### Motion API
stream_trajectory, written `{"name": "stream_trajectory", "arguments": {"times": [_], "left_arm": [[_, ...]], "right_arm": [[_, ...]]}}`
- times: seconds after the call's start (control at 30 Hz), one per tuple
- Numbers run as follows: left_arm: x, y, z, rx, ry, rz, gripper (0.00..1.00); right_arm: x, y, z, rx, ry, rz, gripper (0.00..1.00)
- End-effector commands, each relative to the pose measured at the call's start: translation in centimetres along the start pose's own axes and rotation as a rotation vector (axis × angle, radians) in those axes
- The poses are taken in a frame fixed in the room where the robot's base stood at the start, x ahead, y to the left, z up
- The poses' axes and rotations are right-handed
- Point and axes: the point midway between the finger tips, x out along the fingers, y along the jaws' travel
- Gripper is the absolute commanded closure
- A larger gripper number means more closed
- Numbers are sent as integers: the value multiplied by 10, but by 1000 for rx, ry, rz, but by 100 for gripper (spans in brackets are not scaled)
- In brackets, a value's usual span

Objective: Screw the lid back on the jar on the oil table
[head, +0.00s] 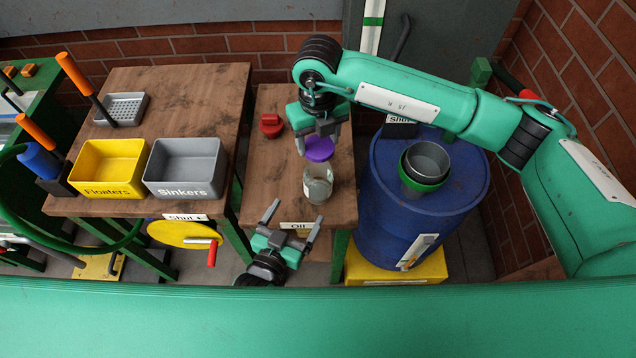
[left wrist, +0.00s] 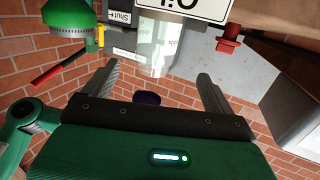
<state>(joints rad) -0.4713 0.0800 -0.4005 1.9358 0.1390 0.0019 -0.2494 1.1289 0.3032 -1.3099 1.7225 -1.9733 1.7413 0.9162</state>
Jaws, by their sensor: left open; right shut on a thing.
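A clear glass jar (head: 318,184) with a pale label stands upright on the wooden oil table (head: 270,185), near its front edge. The purple lid (head: 319,149) is held just above the jar's mouth by my right gripper (head: 318,140), which is shut on it from above. The left wrist view, upside down, shows the jar (left wrist: 158,48) and the dark purple lid (left wrist: 147,97) with a gap between them. My left gripper (head: 291,212) is open and empty in front of the table's front edge, by the Oil sign (head: 298,226), its fingers pointing towards the table.
A red object (head: 271,125) stands at the back left of the oil table. A blue barrel (head: 385,215) with nested cups (head: 426,165) is on the right. Yellow Floaters (head: 108,190) and grey Sinkers (head: 186,190) bins stand on the left table. A yellow crank wheel (head: 180,234) is left of my left gripper.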

Motion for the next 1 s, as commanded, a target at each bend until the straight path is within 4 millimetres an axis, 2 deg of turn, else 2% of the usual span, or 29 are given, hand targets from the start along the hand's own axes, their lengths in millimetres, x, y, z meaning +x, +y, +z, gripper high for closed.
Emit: {"name": "stream_trajectory", "arguments": {"times": [0.2,0.67,0.77,1.0], "left_arm": [[2,7,-10,1,91,-9,11],[5,7,-10,1,99,-10,11],[14,7,-12,1,100,-10,11],[57,7,-17,2,102,-11,11]], "right_arm": [[-1,1,1,19,0,-1,62],[-1,1,1,21,0,-1,62],[-1,1,1,21,0,-1,62],[-1,1,1,21,0,-1,62]]}}
